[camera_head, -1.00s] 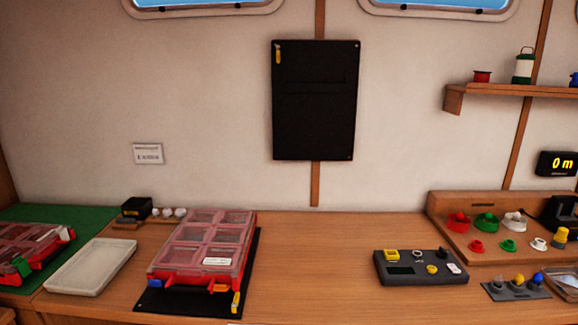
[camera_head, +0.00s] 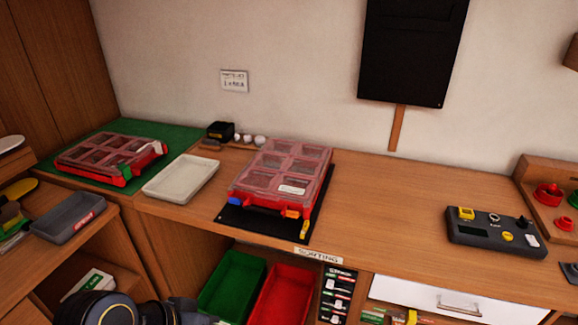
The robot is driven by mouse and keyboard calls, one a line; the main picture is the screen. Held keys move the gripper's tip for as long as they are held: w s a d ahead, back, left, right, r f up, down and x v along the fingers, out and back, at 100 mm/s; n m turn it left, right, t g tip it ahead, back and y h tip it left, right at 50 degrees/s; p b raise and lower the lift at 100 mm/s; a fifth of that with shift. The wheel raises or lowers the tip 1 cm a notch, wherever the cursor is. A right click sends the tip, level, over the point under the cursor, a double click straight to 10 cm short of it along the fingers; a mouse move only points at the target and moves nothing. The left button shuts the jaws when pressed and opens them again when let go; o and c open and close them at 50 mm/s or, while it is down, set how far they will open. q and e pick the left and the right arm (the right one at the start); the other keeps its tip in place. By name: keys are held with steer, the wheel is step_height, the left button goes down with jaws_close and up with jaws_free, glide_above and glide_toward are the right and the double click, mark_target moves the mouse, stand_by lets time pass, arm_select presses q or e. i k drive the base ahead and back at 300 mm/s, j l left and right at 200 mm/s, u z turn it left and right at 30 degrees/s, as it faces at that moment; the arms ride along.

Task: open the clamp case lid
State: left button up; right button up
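Two red compartment cases with clear lids stand on the counter; I cannot tell from their looks which is the clamp case. One case (camera_head: 283,170) sits in the middle on a black mat (camera_head: 262,222), its lid down, a blue latch and an orange latch on its front edge and a white label on the lid. The other case (camera_head: 108,155) lies at the left on a green mat (camera_head: 172,141), its lid also down, with a green piece near its right end. Neither of my grippers is in view; only dark parts of my arm show at the bottom left.
A whitish tray (camera_head: 181,179) lies between the cases. A black box (camera_head: 220,131) and small white knobs stand behind it. A control panel (camera_head: 492,232) is at the right. Green (camera_head: 231,284) and red (camera_head: 283,294) bins sit below. Counter right of the middle case is clear.

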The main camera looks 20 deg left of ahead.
mark_target(276, 182)
steer(key=u, duration=1.1)
steer(key=i+j+u, duration=0.1)
steer(key=i+u, duration=0.4)
